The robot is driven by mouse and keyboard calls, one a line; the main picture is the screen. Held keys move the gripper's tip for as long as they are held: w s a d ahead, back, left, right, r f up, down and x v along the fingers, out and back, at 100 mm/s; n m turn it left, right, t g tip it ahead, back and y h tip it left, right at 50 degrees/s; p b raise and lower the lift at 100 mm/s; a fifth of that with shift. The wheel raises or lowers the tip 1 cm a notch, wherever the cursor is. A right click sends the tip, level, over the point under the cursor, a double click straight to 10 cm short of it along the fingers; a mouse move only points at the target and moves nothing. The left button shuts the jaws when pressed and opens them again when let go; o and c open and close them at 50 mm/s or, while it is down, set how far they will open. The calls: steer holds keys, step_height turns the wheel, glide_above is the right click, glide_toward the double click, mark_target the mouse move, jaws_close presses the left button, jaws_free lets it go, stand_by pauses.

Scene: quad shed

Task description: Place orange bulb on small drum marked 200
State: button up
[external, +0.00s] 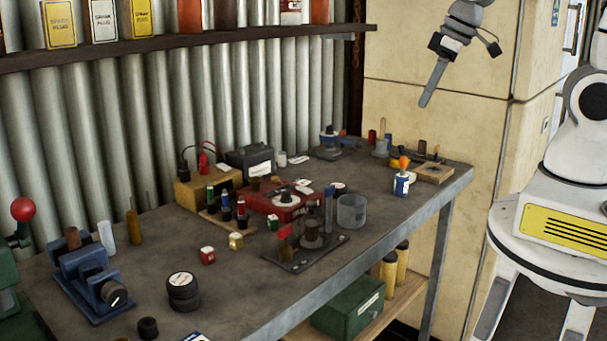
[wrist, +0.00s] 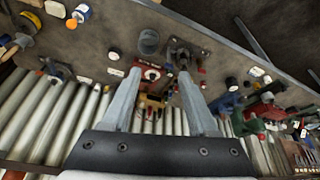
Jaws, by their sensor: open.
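No number is readable on the drum. My gripper (external: 427,100) is high above the bench's right end, well clear of the drum, and is seen edge-on. In the wrist view my gripper (wrist: 158,72) has its two fingers spread with nothing held between them.
The grey bench (external: 345,255) is crowded. A clear cup (external: 352,211), a post on a dark plate (external: 311,233), a red box (external: 280,200) and a blue vise (external: 88,280) stand on it. A shelf (external: 200,48) runs along the corrugated wall. The air around my gripper is free.

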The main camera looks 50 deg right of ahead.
steer(key=s+d+r+m+t+h, duration=0.1)
steer(key=s+d+r+m, duration=0.1)
steer(key=s+r, duration=0.6)
step_height(320, 180, up, 2)
steer(key=shift+s+d+r+m+t, duration=0.1)
steer(key=shift+s+d+m+t, duration=0.25)
steer(key=shift+m, duration=0.55)
step_height(320, 180, down, 7)
steer(key=b, duration=0.7)
